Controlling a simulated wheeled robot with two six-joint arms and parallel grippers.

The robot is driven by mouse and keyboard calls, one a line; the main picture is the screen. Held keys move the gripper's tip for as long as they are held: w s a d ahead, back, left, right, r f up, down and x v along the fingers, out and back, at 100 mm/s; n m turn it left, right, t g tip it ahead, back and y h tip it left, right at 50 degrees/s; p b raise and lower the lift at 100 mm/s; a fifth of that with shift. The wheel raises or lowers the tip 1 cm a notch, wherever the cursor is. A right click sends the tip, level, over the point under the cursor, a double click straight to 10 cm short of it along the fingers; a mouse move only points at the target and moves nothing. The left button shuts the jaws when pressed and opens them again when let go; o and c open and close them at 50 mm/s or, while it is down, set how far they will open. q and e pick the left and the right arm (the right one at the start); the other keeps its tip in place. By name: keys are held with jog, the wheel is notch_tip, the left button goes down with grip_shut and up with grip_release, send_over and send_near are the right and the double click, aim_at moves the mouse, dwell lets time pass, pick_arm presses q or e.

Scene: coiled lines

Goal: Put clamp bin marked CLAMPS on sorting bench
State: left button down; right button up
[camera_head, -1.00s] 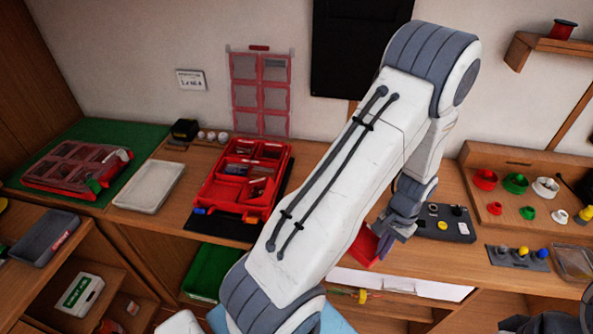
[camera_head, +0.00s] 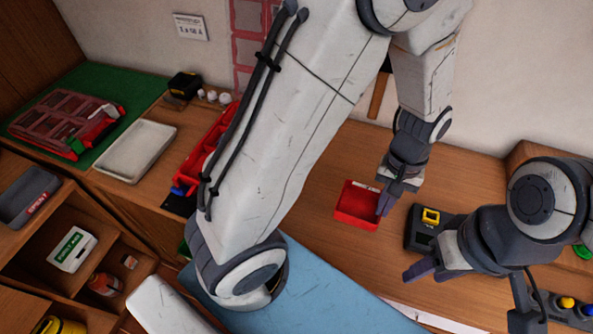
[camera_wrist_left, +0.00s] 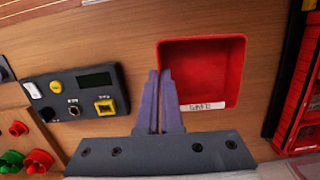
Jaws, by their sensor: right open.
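A small red open bin (camera_head: 357,206) is on or just above the wooden bench top (camera_head: 310,200); contact underneath is unclear. It has a white label whose text I cannot read surely. In the left wrist view the bin (camera_wrist_left: 222,68) looks empty. My left gripper (camera_head: 388,200) is at its right side in the head view. Its fingers (camera_wrist_left: 160,80) are close together at the bin's side wall and appear shut on it. My right gripper (camera_head: 425,270) is open and empty, in front of the black device.
A black device with a yellow button (camera_head: 430,216) stands just right of the bin. A larger red organizer (camera_head: 208,140) is partly behind my left arm. A white tray (camera_head: 135,149) and green mat (camera_head: 105,80) lie further left. Bench behind the bin is clear.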

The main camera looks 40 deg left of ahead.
aim_at(363, 195)
pick_arm(q)
jog(key=shift+n, duration=0.3)
jog(key=w+a+f+p, duration=0.2)
jog(key=w+a+f, duration=0.4)
jog(key=shift+a+p, duration=0.15)
jog(key=shift+p, duration=0.25)
notch_tip(363, 195, down, 4)
jog(key=shift+r+p, duration=0.15)
jog(key=shift+p, duration=0.45)
jog(key=shift+f, duration=0.25)
jog(key=shift+w, duration=0.1)
pick_arm(e)
notch_tip(363, 195, up, 3)
jog(key=shift+r, duration=0.15)
pick_arm(q)
jog(key=shift+f, duration=0.1)
